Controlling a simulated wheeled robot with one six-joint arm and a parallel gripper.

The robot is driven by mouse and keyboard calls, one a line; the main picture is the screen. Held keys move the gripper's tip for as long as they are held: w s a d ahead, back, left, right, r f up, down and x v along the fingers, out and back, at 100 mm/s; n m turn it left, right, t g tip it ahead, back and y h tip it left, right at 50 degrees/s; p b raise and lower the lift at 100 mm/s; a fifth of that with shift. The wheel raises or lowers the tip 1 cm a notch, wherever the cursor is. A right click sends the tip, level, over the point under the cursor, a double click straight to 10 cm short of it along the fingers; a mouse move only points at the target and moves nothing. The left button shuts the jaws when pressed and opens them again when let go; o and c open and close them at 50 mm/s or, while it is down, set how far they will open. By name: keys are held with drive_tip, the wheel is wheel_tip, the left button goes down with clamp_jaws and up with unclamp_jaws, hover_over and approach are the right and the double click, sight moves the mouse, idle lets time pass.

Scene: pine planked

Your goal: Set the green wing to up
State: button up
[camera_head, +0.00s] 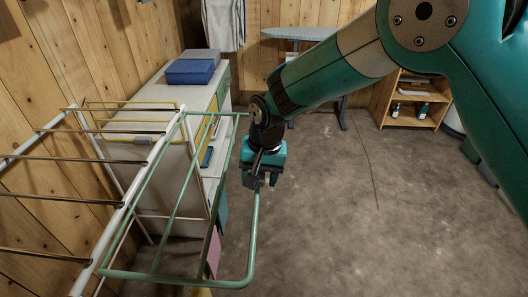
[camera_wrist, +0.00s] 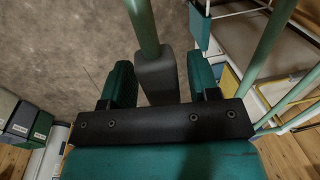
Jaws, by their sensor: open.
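The green wing (camera_head: 174,205) is a tubular frame on the drying rack (camera_head: 110,220). It reaches out to the right from the rack's white rail; its exact tilt is hard to tell. My gripper (camera_head: 262,180) is open at the wing's outer right bar. In the wrist view, the green bar (camera_wrist: 142,25) runs down to a dark grey grip block (camera_wrist: 157,75), which sits between the two spread fingers of my gripper (camera_wrist: 162,82). Gaps show on both sides of the block. In the head view my gripper partly hides this block.
A yellow frame (camera_head: 125,103) is at the rack's far end. Behind stands a white cabinet (camera_head: 158,180) with a blue box (camera_head: 190,72). Pink cloth (camera_head: 213,252) hangs below the wing. An ironing board (camera_head: 298,33) and wooden shelf (camera_head: 412,98) stand farther back. The floor (camera_head: 350,210) at right is clear.

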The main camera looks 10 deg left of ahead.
wheel_tip(320, 180, up, 17)
drive_tip(key=d+b, duration=0.1)
drive_tip(key=d, duration=0.1)
drive_tip(key=shift+d+f, duration=0.15)
drive_tip(key=shift+f, duration=0.05)
drive_tip(key=s+d+r+n+y, duration=0.1)
drive_tip(key=s+d+r+n, duration=0.2)
drive_tip(key=s+d, duration=0.7)
drive_tip(key=s+d+f+n+y, duration=0.1)
drive_tip(key=s+d, duration=0.3)
drive_tip(key=s, duration=0.2)
drive_tip(key=s+d+f+n, duration=0.1)
drive_tip(key=s+d+n, duration=0.1)
drive_tip(key=s+d, duration=0.2)
drive_tip(key=s, duration=0.2)
drive_tip(key=shift+s+d+n+y, duration=0.25)
drive_tip(key=shift+s+n+y, duration=0.05)
drive_tip(key=shift+s+y, duration=0.1)
